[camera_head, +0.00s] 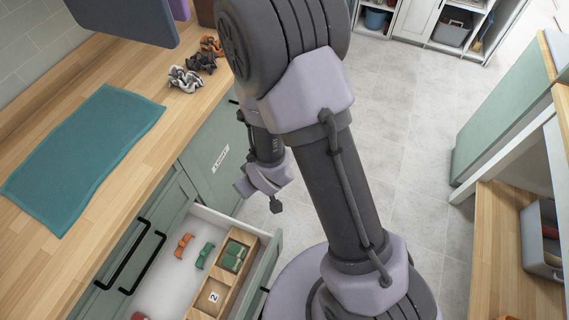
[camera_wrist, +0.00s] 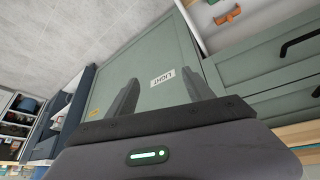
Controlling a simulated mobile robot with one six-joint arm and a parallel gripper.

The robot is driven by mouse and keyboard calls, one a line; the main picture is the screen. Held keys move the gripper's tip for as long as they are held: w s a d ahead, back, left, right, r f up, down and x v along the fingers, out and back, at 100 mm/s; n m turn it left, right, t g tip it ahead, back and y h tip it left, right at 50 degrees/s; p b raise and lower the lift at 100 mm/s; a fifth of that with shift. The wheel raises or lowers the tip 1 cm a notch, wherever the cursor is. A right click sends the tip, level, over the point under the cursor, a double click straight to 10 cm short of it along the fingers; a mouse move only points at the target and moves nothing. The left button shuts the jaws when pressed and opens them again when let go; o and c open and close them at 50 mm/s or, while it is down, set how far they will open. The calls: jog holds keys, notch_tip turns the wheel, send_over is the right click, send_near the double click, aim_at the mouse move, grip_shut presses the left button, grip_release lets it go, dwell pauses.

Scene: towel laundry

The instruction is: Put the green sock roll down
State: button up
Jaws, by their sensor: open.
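An open drawer (camera_head: 168,284) holds a loose green sock item (camera_head: 204,256) on its white floor, beside an orange one (camera_head: 183,245). More green rolled cloth (camera_head: 234,256) lies in the far compartment of a wooden divider (camera_head: 206,294) along the drawer's right side. I cannot tell which of these is the task's green sock roll. My gripper (camera_head: 276,207) hangs just beyond the drawer's far right corner, apart from the green items. In the wrist view my gripper (camera_wrist: 161,90) is open with nothing between its fingers. The orange item (camera_wrist: 228,16) shows there at the top.
A teal towel (camera_head: 86,153) lies on the wooden counter (camera_head: 120,78), with grey (camera_head: 184,79) and brown (camera_head: 211,45) crumpled cloths farther back. A closed cabinet labelled LIGHT (camera_wrist: 162,78) faces my gripper. The grey floor (camera_head: 410,130) is clear. Another wooden surface (camera_head: 500,250) stands at the right.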

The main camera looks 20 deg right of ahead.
jog(key=d+r+m+h, duration=0.1)
jog(key=d+r+m, duration=0.15)
jog(key=r, duration=0.55)
jog(key=d+r+m, duration=0.2)
jog(key=d+r, duration=0.1)
jog(key=r, duration=0.6)
jog(key=s+r+m+y, duration=0.1)
jog(key=s+r+m, duration=0.4)
jog(key=s+r, duration=0.9)
jog(key=shift+s+d, duration=0.3)
jog(key=shift+s, duration=0.85)
